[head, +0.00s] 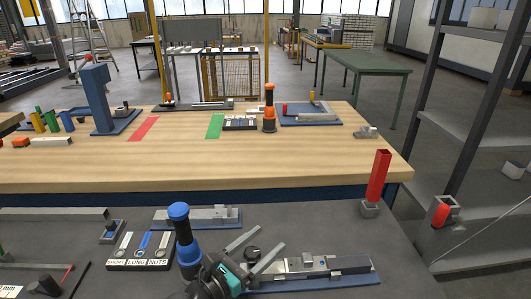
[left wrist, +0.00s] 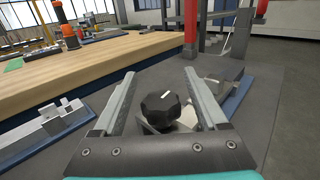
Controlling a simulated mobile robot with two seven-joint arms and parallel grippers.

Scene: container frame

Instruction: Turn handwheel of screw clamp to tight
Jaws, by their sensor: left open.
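The screw clamp (head: 322,264) is a grey metal device on a blue base plate at the front of the dark table, right of centre. Its handwheel (head: 253,252) is a small black knob at the left end. In the left wrist view the handwheel (left wrist: 160,111) is faceted with a white mark on top. My left gripper (head: 270,237) is open, with one finger on each side of the handwheel. In the left wrist view the fingers of my left gripper (left wrist: 159,73) stand apart from the knob, with gaps on both sides. My right gripper is out of view.
A blue-and-black upright tool (head: 180,225) stands close left of my gripper. A labelled parts tray (head: 140,265) and another grey fixture (head: 200,215) lie behind and left. A red post (head: 378,175) rises at the right table edge. Clear dark surface lies behind the clamp.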

